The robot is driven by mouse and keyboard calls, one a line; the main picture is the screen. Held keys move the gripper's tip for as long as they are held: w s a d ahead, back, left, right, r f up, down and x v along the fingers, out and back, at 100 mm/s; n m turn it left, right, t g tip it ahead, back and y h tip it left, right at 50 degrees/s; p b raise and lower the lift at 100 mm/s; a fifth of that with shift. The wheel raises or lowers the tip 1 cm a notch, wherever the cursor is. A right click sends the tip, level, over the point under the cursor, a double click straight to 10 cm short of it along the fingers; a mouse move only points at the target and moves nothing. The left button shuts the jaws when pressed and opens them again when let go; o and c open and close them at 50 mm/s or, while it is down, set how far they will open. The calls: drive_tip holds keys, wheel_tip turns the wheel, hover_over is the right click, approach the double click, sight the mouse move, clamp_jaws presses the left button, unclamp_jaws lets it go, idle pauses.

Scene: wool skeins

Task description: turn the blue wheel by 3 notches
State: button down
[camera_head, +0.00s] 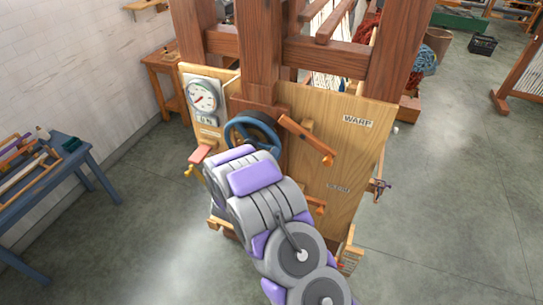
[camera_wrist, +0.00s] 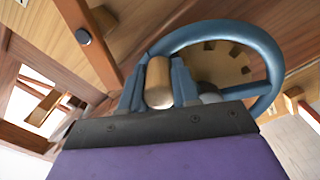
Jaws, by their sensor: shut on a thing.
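The blue wheel (camera_head: 233,131) is mounted on the front of the wooden loom panel, to the right of and below the gauge. In the wrist view its blue rim (camera_wrist: 225,29) arcs across the upper right, with a notched wooden disc (camera_wrist: 215,62) behind it. My gripper (camera_wrist: 159,85) is shut on the wheel's wooden handle (camera_wrist: 158,80), a short tan cylinder between the two blue-grey fingers. In the head view my purple and grey arm hides the gripper and the lower part of the wheel.
A white dial gauge (camera_head: 203,97) sits left of the wheel. A wooden lever (camera_head: 306,140) slants down just right of it, and a red-topped lever (camera_head: 201,154) sticks out at left. A panel marked WARP (camera_head: 357,121) stands right.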

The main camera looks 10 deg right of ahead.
drive_tip(key=shift+w+a+r, duration=0.1)
drive_tip(key=shift+w+r, duration=0.05)
drive_tip(key=c, duration=1.3)
unclamp_jaws()
drive_tip(key=o, duration=0.5)
drive_tip(key=shift+w+a+f, duration=0.1)
drive_tip(key=shift+f, duration=0.1)
drive_tip(key=shift+s, duration=0.3)
drive_tip(key=b+v, duration=0.2)
drive_tip(key=v, duration=1.5)
drive_tip(key=shift+a+b, duration=0.2)
drive_tip(key=shift+b, duration=0.2)
drive_tip(key=shift+w, duration=0.1)
